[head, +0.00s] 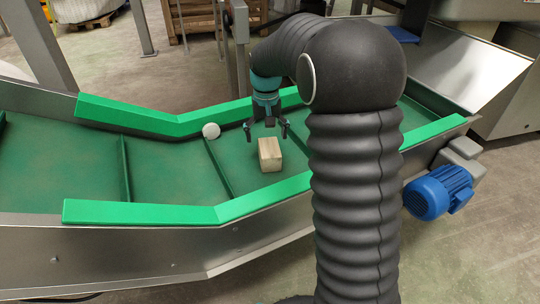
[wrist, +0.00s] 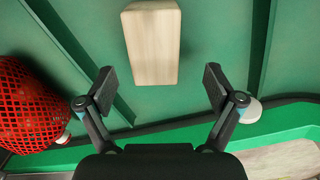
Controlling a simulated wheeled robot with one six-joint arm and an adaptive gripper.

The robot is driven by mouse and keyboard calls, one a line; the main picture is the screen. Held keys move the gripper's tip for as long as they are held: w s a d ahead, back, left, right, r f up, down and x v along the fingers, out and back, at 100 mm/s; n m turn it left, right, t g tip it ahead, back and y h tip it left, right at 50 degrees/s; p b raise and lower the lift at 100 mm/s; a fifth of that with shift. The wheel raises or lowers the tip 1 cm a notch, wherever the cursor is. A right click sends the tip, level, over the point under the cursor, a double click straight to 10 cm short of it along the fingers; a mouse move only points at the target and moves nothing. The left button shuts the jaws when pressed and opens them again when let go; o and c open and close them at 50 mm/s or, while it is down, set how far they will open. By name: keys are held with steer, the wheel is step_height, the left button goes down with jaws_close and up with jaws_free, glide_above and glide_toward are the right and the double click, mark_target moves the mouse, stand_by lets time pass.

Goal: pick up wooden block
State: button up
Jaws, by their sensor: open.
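The wooden block (head: 270,155) is a pale, box-shaped piece lying on the green conveyor belt (head: 170,170). In the wrist view the wooden block (wrist: 153,45) is at the top middle, ahead of the fingertips and roughly centred between them. My gripper (head: 267,128) is open and empty in the head view, above the belt and just behind the block. In the wrist view my gripper (wrist: 160,85) has its two dark fingers spread wide, with a gap to the block. The fingers do not touch it.
A white ball (head: 211,131) rests on the belt near the far green guard rail (head: 150,118). Raised cleats cross the belt. A near green rail (head: 150,212) borders the front. A red mesh object (wrist: 30,108) shows at left in the wrist view. A blue motor (head: 438,192) sits outside, right.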

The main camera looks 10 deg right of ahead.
mark_target(269, 147)
steer(key=f, duration=0.2)
steer(key=f+b, duration=0.1)
steer(key=f, duration=0.1)
steer(key=shift+s+d+f, duration=0.1)
steer(key=shift+s+d, duration=0.2)
steer(key=shift+d, duration=0.05)
steer(key=shift+f, duration=0.45)
steer(key=c, duration=1.4)
steer(key=shift+o, duration=0.2)
steer(key=shift+r, duration=0.1)
